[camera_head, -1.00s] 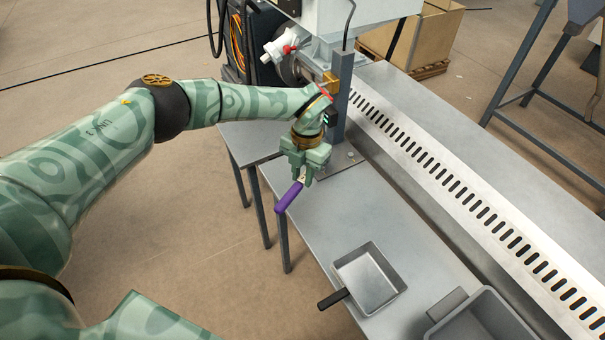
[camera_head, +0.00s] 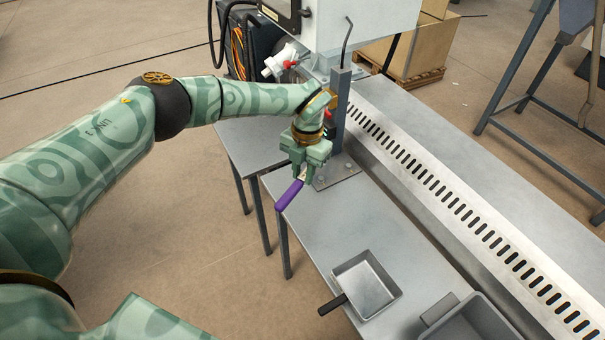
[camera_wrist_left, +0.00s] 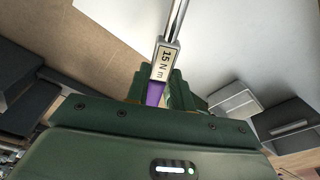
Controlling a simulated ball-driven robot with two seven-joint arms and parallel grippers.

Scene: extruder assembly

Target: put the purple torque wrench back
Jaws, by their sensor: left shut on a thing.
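The purple torque wrench (camera_head: 289,195) is held in my left gripper (camera_head: 305,172), above the near left edge of the grey bench. Its purple handle slants down to the left out of the fingers in the head view. In the left wrist view the wrench (camera_wrist_left: 165,60) shows a "15 Nm" label and a bright metal shaft running up out of the picture. The left gripper (camera_wrist_left: 165,92) is shut around the wrench between its two green fingers. The far end of the wrench is out of sight. My right gripper is not in view.
A grey upright post (camera_head: 341,110) on a base plate stands just behind the gripper. A metal pan (camera_head: 388,284) with a black handle and a grey bin (camera_head: 447,322) sit on the bench (camera_head: 345,220). A slotted metal channel (camera_head: 450,196) runs along the right. The bench between gripper and pan is clear.

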